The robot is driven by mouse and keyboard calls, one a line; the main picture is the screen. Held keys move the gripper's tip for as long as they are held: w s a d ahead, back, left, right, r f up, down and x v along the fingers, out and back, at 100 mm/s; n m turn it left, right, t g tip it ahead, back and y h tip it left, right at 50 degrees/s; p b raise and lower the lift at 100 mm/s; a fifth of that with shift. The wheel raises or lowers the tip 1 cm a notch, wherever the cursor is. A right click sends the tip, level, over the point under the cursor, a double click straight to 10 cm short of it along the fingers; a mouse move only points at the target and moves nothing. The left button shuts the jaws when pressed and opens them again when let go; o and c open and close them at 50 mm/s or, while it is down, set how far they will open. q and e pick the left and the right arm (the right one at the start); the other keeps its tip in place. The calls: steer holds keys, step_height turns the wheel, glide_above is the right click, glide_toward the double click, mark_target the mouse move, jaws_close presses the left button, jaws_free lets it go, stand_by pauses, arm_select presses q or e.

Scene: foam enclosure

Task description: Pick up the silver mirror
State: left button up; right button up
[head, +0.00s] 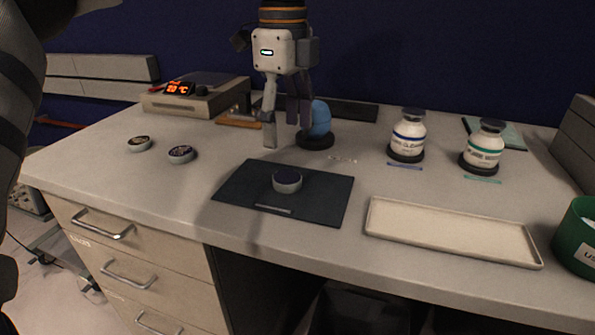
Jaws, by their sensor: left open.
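A small round silver-rimmed disc with a dark purplish face (287,180) lies on a dark mat (235,193) at the front middle of the bench; it may be the silver mirror. Two similar round pieces, one with a dark brownish top (139,143) and one with a dark bluish top (181,154), lie on the bench at the left. My left gripper (285,130) points down behind the mat, its fingers apart with nothing visible between them. It is apart from all these discs. My right gripper is not in view.
A blue rounded object on a black base (318,122) stands close behind and right of the gripper. Two white bottles, blue-banded (407,138) and green-banded (483,148), stand at the right. An empty cream tray (450,228) lies front right, beside a green container (577,240). A display box (195,97) sits back left.

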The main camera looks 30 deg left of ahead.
mark_target(287, 177)
arm_select(q)
step_height(287, 177, down, 9)
steer(key=shift+s+d+r+b, duration=0.1)
steer(key=shift+s+b, duration=0.05)
steer(key=shift+b, duration=0.2)
steer(key=shift+c, duration=0.5)
steer(key=c, duration=1.2)
